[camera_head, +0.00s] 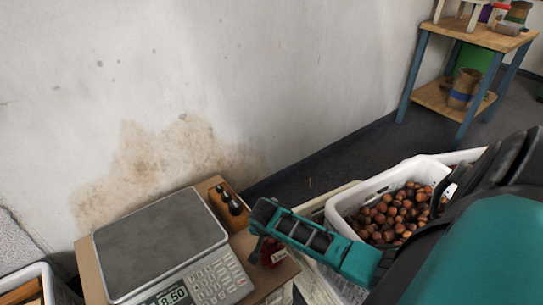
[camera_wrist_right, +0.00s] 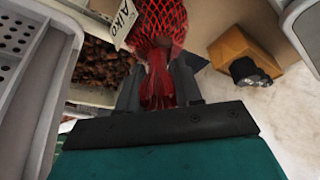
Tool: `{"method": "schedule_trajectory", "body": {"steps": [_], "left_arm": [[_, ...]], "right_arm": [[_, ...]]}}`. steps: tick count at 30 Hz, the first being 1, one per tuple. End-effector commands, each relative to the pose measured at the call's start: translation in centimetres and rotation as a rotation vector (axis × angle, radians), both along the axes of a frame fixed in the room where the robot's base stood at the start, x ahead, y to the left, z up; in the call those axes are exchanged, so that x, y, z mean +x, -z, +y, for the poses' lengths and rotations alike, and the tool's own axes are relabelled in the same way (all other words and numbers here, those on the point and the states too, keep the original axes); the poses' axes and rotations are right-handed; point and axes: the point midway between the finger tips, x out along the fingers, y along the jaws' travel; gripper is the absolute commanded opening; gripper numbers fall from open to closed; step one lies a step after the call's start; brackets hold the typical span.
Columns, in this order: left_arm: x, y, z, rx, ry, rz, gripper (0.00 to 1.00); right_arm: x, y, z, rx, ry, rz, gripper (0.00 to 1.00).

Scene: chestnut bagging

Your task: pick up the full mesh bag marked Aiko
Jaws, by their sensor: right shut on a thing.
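The full mesh bag (camera_wrist_right: 160,22) is red, and a white tag (camera_wrist_right: 123,22) reading AIKO hangs at its side in the right wrist view. My right gripper (camera_wrist_right: 158,85) is shut on the bag's gathered red end, which sits between the two dark fingers. In the head view a small red part of the bag (camera_head: 268,248) shows below my right gripper, just right of the scale; most of it is hidden by the gripper. My left gripper is not in view.
A scale (camera_head: 160,245) reading 8.50 stands at the left, beside a wooden block (camera_head: 213,188) with black weights. A white crate (camera_head: 345,203) of chestnuts is under my right arm. A wooden shelf table (camera_head: 480,36) stands at the back right, by the stained wall.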

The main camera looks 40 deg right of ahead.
Motion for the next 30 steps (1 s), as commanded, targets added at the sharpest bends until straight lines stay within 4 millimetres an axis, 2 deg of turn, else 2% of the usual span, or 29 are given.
{"method": "schedule_trajectory", "body": {"steps": [9, 20, 26, 30], "left_arm": [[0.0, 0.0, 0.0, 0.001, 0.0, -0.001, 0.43], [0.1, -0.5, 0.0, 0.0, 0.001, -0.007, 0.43], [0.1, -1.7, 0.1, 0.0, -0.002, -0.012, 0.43], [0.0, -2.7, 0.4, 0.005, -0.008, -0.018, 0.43]], "right_arm": [[-0.3, 0.4, 0.2, 0.007, 0.0, 0.008, 0.0], [-0.3, 0.0, 0.3, 0.008, 0.001, 0.008, 0.0], [-0.2, -2.6, 0.2, 0.006, 0.001, 0.002, 0.0], [-0.1, -5.7, 0.2, 0.005, 0.001, 0.002, 0.0]]}}
